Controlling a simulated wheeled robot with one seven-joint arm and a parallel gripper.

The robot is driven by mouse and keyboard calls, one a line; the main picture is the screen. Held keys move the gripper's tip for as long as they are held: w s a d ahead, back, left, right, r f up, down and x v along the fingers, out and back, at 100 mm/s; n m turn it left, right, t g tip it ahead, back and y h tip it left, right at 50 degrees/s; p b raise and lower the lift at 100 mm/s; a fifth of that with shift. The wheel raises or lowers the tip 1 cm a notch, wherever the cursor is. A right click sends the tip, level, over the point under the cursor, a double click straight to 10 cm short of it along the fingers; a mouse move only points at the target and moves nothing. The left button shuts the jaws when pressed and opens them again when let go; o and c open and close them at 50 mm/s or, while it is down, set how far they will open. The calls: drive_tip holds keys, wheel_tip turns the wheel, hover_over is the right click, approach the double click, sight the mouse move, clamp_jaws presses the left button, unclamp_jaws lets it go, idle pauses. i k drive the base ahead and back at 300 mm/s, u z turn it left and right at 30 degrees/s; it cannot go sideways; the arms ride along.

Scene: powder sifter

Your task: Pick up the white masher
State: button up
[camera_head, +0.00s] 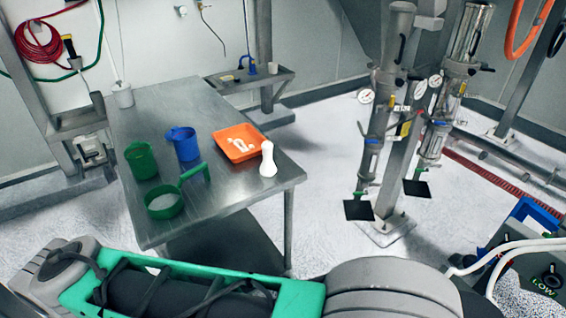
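The white masher (268,160) stands upright near the right edge of the steel table (222,194). It has a rounded top and a wider base. My arm crosses the bottom of the view in green and grey, below the table's front edge and apart from the masher. My gripper is outside the frame, so its fingers do not show.
An orange tray (256,133) with small pale items lies just behind the masher. A blue jug (183,143), a green jug (142,161) and a green sieve (165,205) stand to the left. The table's front middle is bare. Metal pipes with gauges (366,96) rise at right.

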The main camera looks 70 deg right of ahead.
sight(268, 168)
drive_tip(key=z, duration=1.55)
drive_tip(key=i, duration=0.5)
drive_tip(key=u, duration=1.6)
